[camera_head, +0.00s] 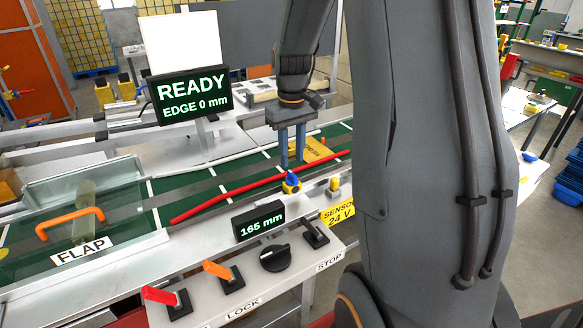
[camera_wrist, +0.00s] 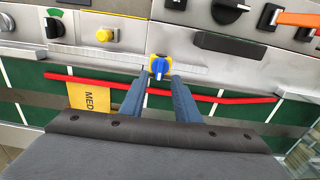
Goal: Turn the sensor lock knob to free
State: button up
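A blue knob on a yellow base (camera_head: 291,183) sits at the near edge of the green belt, beside the red rail (camera_head: 245,194). It carries no readable label, so I cannot tell for sure that it is the sensor lock knob. In the wrist view the knob (camera_wrist: 159,67) shows just beyond the gap between my fingertips. My gripper (camera_head: 292,164) points down with its two blue-grey fingers apart and empty. In the wrist view my gripper (camera_wrist: 161,78) has one fingertip to each side of the knob, and I see no clear contact.
A yellow MED card (camera_head: 318,150) lies on the belt behind the rail. A 165 mm display (camera_head: 259,221), a black rotary knob (camera_head: 275,258) and several levers stand in front. A yellow button (camera_head: 334,186) is by the SENSOR 24 V label. The READY screen (camera_head: 190,95) stands behind.

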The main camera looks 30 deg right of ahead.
jog(key=shift+r, duration=1.3)
